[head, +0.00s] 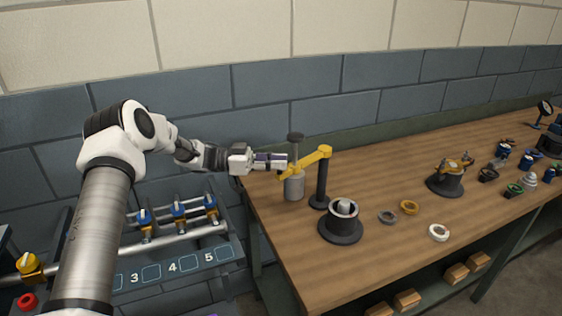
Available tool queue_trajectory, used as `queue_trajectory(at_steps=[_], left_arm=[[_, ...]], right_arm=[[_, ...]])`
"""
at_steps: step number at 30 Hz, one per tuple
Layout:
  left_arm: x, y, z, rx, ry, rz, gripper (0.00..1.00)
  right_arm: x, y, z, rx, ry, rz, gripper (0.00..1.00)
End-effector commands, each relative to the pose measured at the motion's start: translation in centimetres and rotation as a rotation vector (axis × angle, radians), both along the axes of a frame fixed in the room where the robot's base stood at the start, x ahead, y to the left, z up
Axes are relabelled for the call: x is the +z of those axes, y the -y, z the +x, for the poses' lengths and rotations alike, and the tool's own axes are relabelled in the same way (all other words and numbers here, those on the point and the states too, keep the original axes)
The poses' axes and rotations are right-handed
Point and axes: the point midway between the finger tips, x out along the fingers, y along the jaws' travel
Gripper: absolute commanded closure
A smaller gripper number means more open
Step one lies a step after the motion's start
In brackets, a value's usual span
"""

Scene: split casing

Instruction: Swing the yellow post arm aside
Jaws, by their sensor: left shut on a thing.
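The yellow post arm (316,158) reaches left from the top of a black upright post (322,182) near the table's left end. A grey cylinder (294,188) shows under the arm's left end, and a dark round knob (296,136) on a stem stands above that end. My left gripper (284,161) comes in level from the left and is shut at this end of the yellow arm. The exact contact, on the arm or the knob's stem, is too small to make out. My right gripper is out of view.
A black round casing (341,222) stands in front of the post on the wooden table (300,250). Loose grey (388,217), yellow (410,207) and white (438,232) rings lie to its right. A yellow-topped black fixture (446,180) stands further right. A numbered rack (170,265) is at left.

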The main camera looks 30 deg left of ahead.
Motion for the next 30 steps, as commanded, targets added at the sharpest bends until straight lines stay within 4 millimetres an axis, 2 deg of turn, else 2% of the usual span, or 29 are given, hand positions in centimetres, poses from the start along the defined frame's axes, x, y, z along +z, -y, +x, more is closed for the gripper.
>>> queue_trajectory(at_steps=[7, 8, 9, 10, 20, 23, 30], left_arm=[[-0.4, 0.1, 0.0, 0.0, -0.006, 0.005, 1.0], [-0.4, 0.1, 0.0, 0.0, -0.006, 0.005, 0.69], [-0.4, 0.1, 0.0, 0.0, -0.006, 0.005, 0.55], [-0.4, 0.1, 0.0, 0.0, -0.005, 0.004, 0.53], [-0.1, -0.2, -0.1, 0.001, -0.001, 0.001, 0.53], [0.0, -1.4, -0.7, 0.003, 0.001, -0.001, 0.53], [-0.2, -6.6, -3.5, 0.005, -0.001, 0.001, 0.53]], right_arm=[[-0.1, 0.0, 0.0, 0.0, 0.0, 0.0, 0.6], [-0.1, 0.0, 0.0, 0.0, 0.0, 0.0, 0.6], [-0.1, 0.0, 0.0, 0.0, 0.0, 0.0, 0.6], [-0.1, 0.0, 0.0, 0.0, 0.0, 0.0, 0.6], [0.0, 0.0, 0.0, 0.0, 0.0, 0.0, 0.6], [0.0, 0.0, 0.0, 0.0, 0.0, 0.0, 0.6], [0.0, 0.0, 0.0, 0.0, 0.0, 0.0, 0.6]])
